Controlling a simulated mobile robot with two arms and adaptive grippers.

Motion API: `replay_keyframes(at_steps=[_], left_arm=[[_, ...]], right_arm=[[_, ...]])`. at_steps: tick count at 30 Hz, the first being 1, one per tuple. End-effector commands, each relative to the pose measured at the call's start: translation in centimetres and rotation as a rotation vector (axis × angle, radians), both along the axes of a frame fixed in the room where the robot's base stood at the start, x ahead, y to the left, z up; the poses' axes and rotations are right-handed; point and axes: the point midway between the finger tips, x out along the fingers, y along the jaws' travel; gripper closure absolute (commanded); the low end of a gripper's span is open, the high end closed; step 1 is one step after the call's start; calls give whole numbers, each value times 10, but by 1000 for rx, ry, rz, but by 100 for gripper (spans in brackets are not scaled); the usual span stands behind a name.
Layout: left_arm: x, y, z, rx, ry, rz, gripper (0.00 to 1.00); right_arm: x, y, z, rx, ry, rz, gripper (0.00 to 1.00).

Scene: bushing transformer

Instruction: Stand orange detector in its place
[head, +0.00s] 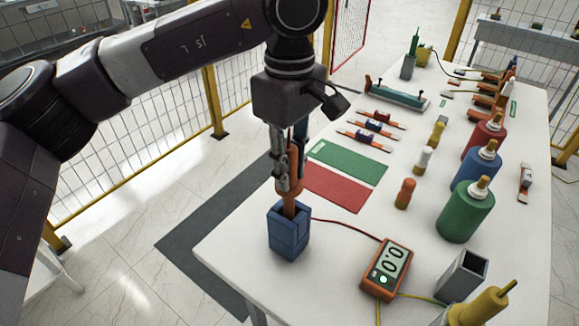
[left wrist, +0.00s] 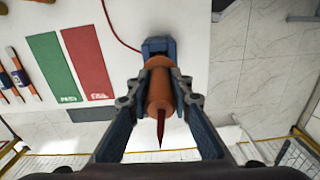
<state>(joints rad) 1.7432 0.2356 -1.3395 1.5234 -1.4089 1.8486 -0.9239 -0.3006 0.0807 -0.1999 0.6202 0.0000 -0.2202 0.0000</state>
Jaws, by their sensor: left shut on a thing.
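My left gripper (head: 287,172) points down and is shut on the orange detector (head: 291,195), a slim orange probe held upright. The lower end of the detector is in the mouth of a blue square holder (head: 288,232) near the table's front left; how deep it sits is hidden. In the left wrist view the fingers close on both sides of the orange detector (left wrist: 160,92), its pointed tip toward the camera, with the blue holder (left wrist: 158,46) behind it. A red cable runs from the holder area to an orange meter (head: 387,270). My right gripper is not in view.
A green mat (head: 347,162) and a red mat (head: 335,188) lie behind the holder. Coloured cylinders, such as the green one (head: 466,212), stand along the right. A grey open holder (head: 462,275) and a yellow tool (head: 484,306) are at the front right.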

Motion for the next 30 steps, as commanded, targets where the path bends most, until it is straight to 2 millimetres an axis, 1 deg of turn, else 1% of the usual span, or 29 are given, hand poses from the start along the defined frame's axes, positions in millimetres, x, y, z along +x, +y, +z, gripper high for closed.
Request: replay_keyframes(at_steps=[29, 30], left_arm=[[0, 0, -12, -1, -1, 0, 100], [0, 0, -11, -1, -1, 0, 77]], right_arm=[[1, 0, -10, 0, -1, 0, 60], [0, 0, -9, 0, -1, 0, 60]])
